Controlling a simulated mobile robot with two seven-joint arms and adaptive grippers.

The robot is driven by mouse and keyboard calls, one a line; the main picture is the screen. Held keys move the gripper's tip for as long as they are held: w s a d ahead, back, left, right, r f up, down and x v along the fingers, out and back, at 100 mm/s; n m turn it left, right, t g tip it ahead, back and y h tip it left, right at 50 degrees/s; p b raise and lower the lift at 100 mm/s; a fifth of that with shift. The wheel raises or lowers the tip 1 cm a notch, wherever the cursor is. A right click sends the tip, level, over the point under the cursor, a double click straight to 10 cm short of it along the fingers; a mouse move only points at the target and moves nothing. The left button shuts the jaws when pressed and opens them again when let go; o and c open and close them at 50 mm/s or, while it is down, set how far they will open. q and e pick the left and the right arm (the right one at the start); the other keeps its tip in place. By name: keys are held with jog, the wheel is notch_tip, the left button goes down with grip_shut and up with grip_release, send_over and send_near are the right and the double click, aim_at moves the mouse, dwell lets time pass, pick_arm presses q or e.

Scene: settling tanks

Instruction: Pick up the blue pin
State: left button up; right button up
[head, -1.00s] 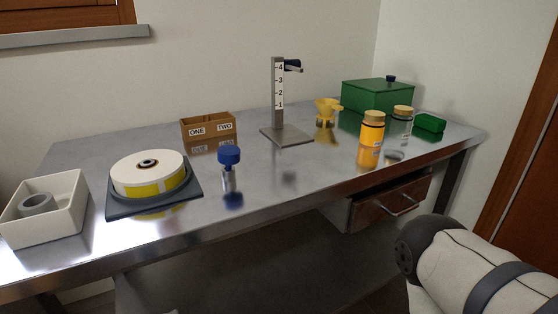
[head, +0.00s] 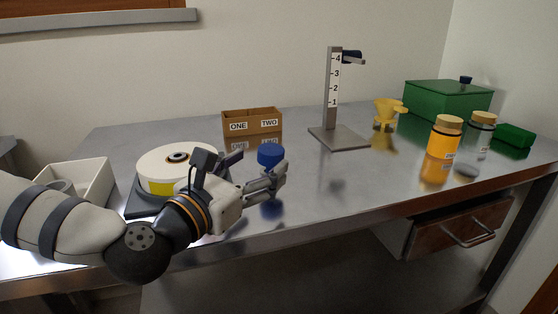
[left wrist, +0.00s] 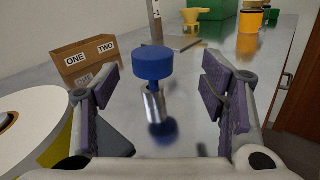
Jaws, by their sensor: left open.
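The blue pin has a round blue head and a metallic shank. In the head view the blue pin (head: 270,154) stands on the steel table, its shank partly hidden by my left gripper (head: 262,174). In the left wrist view the blue pin (left wrist: 153,70) is upright between the two purple-padded fingers of my left gripper (left wrist: 160,95), with clear space on both sides. The left gripper is open and not touching it, as far as I can see. My right gripper is not in view.
A cardboard box (head: 252,125) labelled ONE and TWO stands behind the pin. A white and yellow roll (head: 165,161) lies left, partly behind my arm. A numbered stand (head: 334,90), yellow funnel (head: 388,109), orange jar (head: 443,141) and green box (head: 446,102) stand to the right.

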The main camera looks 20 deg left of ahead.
aim_at(270, 149)
pick_arm(q)
jog(key=x, duration=0.7)
jog(key=shift+a+r, duration=0.2)
jog(key=shift+a, duration=0.2)
jog(key=c, duration=1.3)
